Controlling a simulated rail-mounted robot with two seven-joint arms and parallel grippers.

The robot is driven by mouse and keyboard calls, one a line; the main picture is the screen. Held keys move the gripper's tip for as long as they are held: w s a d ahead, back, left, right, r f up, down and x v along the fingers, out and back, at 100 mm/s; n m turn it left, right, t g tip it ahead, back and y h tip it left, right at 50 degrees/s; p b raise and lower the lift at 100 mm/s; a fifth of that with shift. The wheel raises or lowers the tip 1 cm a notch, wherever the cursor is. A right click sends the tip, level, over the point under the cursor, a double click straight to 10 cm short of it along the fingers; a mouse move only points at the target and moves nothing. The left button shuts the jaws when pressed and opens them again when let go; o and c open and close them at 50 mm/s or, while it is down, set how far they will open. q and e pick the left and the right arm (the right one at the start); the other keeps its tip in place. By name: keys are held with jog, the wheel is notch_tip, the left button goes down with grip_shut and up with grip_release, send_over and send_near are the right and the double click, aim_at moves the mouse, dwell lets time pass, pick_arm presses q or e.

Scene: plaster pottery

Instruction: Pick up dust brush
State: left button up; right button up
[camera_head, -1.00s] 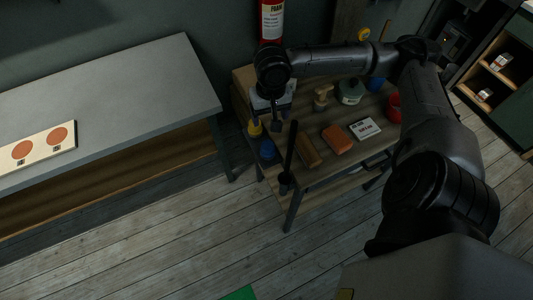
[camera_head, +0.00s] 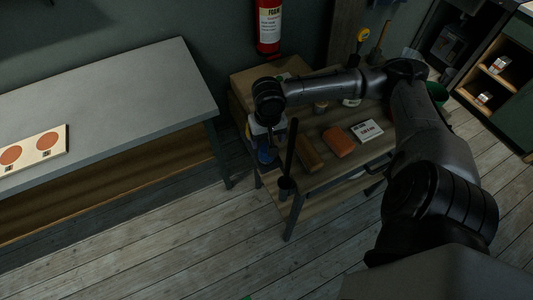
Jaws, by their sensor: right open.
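No object is clearly identifiable as the dust brush. A brown oblong block (camera_head: 309,153) lies on the wooden cart beside an orange block (camera_head: 339,141); I cannot tell whether it is the brush. A small pale-topped item (camera_head: 321,107) behind them is mostly hidden under my right forearm. My right gripper (camera_head: 270,134) points down over the cart's left end, near a blue item (camera_head: 266,155). It is open, and its fingers are dark and hard to make out. My left gripper is not in view.
A white card (camera_head: 366,131) lies right of the orange block. A grey table (camera_head: 120,95) stands left, and a red extinguisher (camera_head: 268,28) hangs behind.

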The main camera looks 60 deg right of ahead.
aim_at(266, 147)
jog(key=f+b, duration=0.2)
jog(key=f, duration=0.2)
jog(key=shift+a+f, duration=0.15)
jog(key=shift+a, duration=0.05)
jog(key=shift+f, duration=0.4)
jog(key=c, duration=1)
notch_tip(266, 147, up, 8)
jog(key=p, duration=0.3)
jog(key=shift+w+r, duration=0.1)
jog(key=shift+r, duration=0.95)
